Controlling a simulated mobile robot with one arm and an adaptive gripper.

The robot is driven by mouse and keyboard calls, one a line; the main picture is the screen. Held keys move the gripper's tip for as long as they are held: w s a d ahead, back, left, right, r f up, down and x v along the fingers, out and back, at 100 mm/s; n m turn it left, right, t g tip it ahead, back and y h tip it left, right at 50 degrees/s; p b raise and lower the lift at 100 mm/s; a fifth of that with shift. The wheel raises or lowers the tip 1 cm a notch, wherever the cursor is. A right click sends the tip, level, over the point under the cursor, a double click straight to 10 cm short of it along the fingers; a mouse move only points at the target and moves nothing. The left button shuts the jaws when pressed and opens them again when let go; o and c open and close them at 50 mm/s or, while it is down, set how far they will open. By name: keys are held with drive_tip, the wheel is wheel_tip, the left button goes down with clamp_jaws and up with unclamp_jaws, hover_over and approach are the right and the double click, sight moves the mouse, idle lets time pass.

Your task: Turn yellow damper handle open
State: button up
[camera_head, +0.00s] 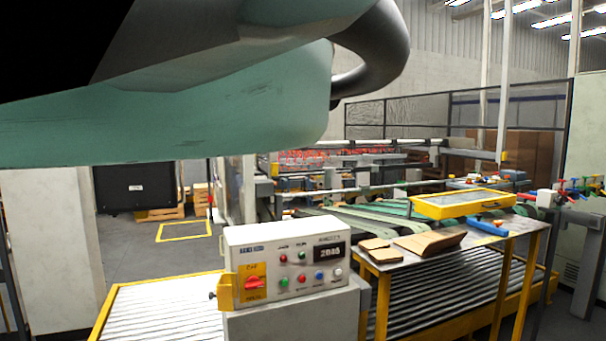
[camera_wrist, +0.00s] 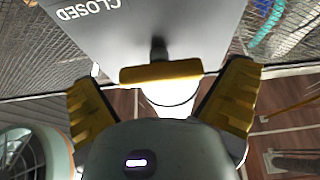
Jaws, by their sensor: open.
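The yellow damper handle (camera_wrist: 161,72) shows in the wrist view as a short bar on a dark stem, lying crosswise in the picture. The stem comes from a grey panel (camera_wrist: 165,22) marked CLOSED, with the lettering upside down. My gripper (camera_wrist: 160,92) is open, with its yellow-padded fingers spread to the left and right of the handle. Small gaps show between the bar's ends and the pads, and I cannot tell whether either touches. My gripper and the damper handle cannot be made out in the head view.
A large teal and dark shape covers the head view's upper left. Coloured valve handles (camera_head: 580,188) stand at right. Clear floor (camera_head: 150,258) lies behind the conveyor.

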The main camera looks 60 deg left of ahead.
drive_tip(key=c, duration=1)
drive_tip(key=shift+n+t, duration=0.4)
drive_tip(key=shift+n, duration=0.1)
drive_tip(key=n+t+y+p, duration=0.1)
drive_tip(key=n+t+p, duration=0.1)
drive_tip(key=n+p, duration=0.3)
drive_tip(key=n+t+y+p, duration=0.1)
drive_tip(key=n+t+p, duration=0.2)
drive_tip(key=n+p, duration=0.3)
drive_tip(key=n+t+y+p, duration=0.2)
drive_tip(key=n+p, duration=0.4)
drive_tip(key=n, duration=0.4)
drive_tip(key=shift+s+r, duration=0.15)
drive_tip(key=shift+r, duration=0.1)
drive_tip(key=shift+f+n, duration=0.1)
drive_tip(key=shift+n, duration=0.3)
